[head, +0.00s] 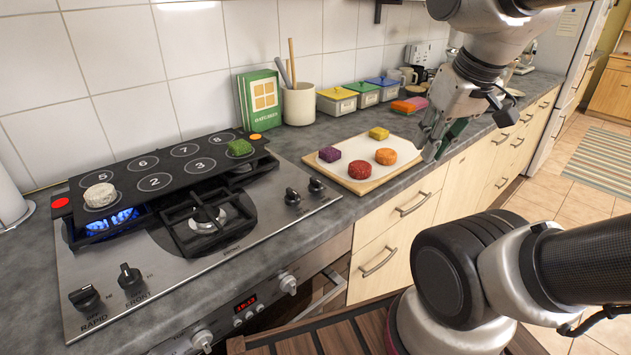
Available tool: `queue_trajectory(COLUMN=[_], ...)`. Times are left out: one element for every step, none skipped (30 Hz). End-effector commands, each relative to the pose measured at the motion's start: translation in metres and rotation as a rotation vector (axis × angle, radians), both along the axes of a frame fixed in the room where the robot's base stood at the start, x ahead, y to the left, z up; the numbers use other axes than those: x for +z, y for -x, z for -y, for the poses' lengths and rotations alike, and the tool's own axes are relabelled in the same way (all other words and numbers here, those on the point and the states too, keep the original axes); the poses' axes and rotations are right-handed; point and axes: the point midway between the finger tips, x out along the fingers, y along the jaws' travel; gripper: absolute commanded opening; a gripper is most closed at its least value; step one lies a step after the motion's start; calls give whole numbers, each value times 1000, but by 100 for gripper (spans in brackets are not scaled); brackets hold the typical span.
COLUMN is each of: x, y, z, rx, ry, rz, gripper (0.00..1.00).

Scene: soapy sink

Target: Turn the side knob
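The steel stove top (255,225) has two black knobs at its front left, one over the label RAPID (85,298) and one over the label FRONT (130,276). Two more black knobs stand at its right end, one nearer (292,196) and one farther right (316,185). Their labels are too small to read, so I cannot tell which is the side knob. My gripper (440,142) hangs at the upper right by the counter's front edge, well apart from all the knobs. A dark green patch shows at its fingers; whether they are open or shut is unclear.
A black numbered plate (165,172) covers the rear burners; blue flame (112,220) burns under its left end. A white disc (99,195) and a green piece (239,148) sit on it. A board (365,163) with several coloured pieces lies right of the stove. Oven knobs (288,284) are on the front panel.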

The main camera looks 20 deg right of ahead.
Motion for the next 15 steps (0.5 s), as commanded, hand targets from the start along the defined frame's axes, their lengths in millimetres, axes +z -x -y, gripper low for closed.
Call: queue_trajectory(x=[-4,-7,-13,-17,-21,-25,-28,-32,-36,-40,-44,-50,-55,-60,-67], y=[-2,-4,-8,-12,-17,-26,-35,-44,-56,-66,-76,-89,-99,-110,-124], z=[-4,-6,-11,-14,-19,-26,-32,-39,-49,-57,-65,-76,-85,-95,-108], rx=[19,31,51,68,87,116,137,155,156,142,116,68,20,-36,-130], ry=[0,1,2,3,6,10,14,16,16,14,9,3,-1,-7,-16], rz=[-17,-35,-65,-90,-117,-153,-181,-209,-245,-269,-293,-323,-344,-363,-385], gripper=[26,31,38,44,49,54,54,54,54,54,54,54,54,54,54])
